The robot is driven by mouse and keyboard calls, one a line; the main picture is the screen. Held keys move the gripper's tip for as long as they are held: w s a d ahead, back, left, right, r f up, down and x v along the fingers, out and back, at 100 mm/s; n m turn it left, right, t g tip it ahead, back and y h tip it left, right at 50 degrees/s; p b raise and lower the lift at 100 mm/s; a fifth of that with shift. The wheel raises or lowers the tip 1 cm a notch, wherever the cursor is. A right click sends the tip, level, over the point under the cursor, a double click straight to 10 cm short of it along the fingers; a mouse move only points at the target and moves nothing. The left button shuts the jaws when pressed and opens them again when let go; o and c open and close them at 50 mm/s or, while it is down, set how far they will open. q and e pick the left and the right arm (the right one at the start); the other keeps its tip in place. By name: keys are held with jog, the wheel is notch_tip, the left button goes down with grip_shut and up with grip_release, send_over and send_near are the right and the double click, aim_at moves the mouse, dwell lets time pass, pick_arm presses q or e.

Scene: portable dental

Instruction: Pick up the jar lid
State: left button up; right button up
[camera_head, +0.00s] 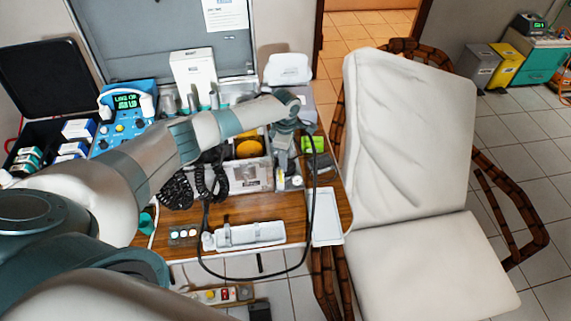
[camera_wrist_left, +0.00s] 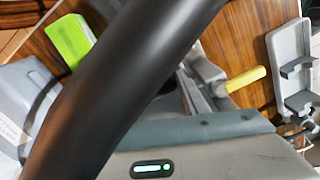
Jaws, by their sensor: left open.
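No jar lid can be picked out for certain. A round orange-yellow piece (camera_head: 249,149) lies in a compartment of the grey case (camera_head: 250,178); I cannot tell whether it is a lid. My left arm reaches across the case from the left. My left gripper (camera_head: 283,162) points down at the case's right side, open, beside a bright green box (camera_head: 313,145). In the left wrist view a thick black tube crosses close to the camera and hides much of the fingers. The green box (camera_wrist_left: 69,41) shows there at the upper left. My right gripper is not in view.
A white tray (camera_head: 326,217) lies on the wooden table's right end. A white holder (camera_head: 250,234) lies at its front edge. Black coiled cables hang at the case's front, and a black hose loops past the table edge. A white dental chair (camera_head: 405,130) stands at right.

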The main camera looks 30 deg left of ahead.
pick_arm(q)
jog(key=shift+f, duration=0.45)
grip_shut()
jog(key=shift+r, duration=0.1)
jog(key=shift+r, duration=0.5)
jog(key=r, duration=0.1)
jog(key=d+r+b, duration=0.1)
jog(key=r, duration=0.1)
jog(key=shift+r, duration=0.1)
jog(key=s+d+r+b, duration=0.1)
jog(key=d+r+b, duration=0.2)
jog(key=d+r, duration=0.3)
jog(key=d, duration=0.4)
jog(key=shift+s+d+r, duration=0.3)
jog(key=shift+s+r, duration=0.05)
